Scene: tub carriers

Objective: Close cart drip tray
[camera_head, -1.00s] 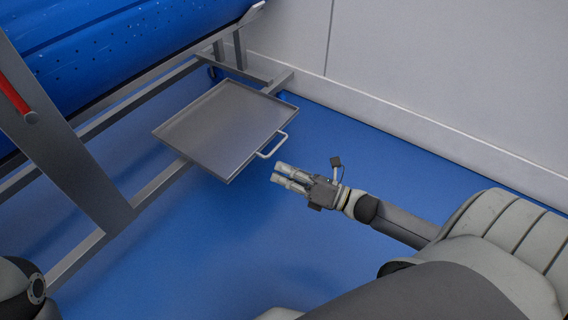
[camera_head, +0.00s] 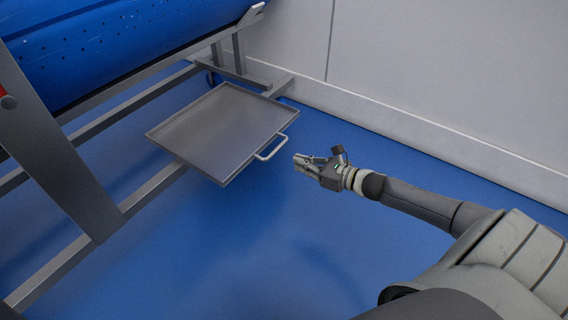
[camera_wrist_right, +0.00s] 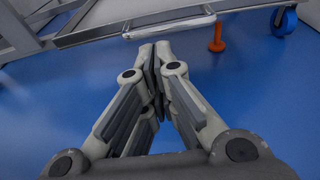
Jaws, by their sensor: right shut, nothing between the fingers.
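The drip tray (camera_head: 218,128) is a shallow grey metal pan, pulled out from the low frame of the cart (camera_head: 160,187). Its handle (camera_head: 272,148) sticks out from the edge facing my right gripper. My right gripper (camera_head: 297,160) is shut and empty, just right of the handle and apart from it in the head view. In the right wrist view, the fingertips (camera_wrist_right: 157,46) are pressed together, and the handle (camera_wrist_right: 168,27) lies just beyond them. My left gripper is not in view.
A blue perforated tub (camera_head: 110,40) rests on the cart above the tray. A white wall (camera_head: 430,75) stands behind. The wrist view shows a blue caster wheel (camera_wrist_right: 284,20) and an orange post-like part (camera_wrist_right: 216,40). The blue floor (camera_head: 250,230) in front is clear.

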